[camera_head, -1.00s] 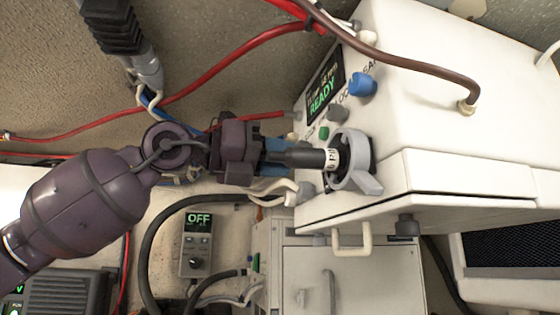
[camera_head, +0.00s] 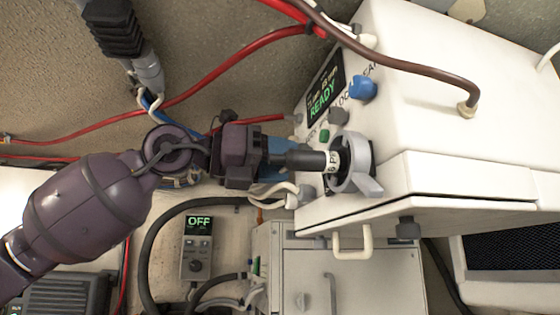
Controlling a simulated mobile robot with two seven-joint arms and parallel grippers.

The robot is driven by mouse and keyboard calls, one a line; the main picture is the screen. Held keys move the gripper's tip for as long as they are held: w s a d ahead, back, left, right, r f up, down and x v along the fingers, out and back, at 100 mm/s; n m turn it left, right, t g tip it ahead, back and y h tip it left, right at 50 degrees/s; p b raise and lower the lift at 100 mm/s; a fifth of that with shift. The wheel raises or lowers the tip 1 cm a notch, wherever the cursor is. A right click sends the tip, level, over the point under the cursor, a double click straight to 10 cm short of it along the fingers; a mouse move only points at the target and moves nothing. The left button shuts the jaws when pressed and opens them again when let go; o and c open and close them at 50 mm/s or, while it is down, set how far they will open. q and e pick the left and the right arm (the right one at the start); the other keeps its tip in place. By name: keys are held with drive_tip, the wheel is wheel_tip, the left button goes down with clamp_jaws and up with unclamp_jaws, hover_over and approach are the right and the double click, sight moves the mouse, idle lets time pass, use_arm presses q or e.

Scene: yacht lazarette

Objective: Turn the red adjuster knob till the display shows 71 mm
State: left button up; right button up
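No red adjuster knob can be made out in this view. A small dark display (camera_head: 325,88) on the white unit shows READY in green; the smaller text above it is too small to read. My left gripper (camera_head: 282,158) reaches in from the left and is shut on a black cylindrical plug (camera_head: 306,160) with a white printed label. The plug's far end sits at a grey ring with a lever (camera_head: 366,184) on the unit's face. The fingers are partly hidden. My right gripper is not in view.
The white unit (camera_head: 430,110) carries a blue knob (camera_head: 362,88), a grey knob (camera_head: 338,117) and a green button (camera_head: 324,135). A small control box (camera_head: 197,250) reading OFF is below. Red, brown and black cables cross nearby. A grey connector (camera_head: 149,73) hangs at upper left.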

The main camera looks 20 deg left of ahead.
use_arm(q)
drive_tip(key=b+v, duration=0.2)
drive_tip(key=v, duration=0.8)
drive_tip(key=shift+s+a, duration=0.25)
drive_tip(key=shift+a, duration=0.05)
idle(0.4)
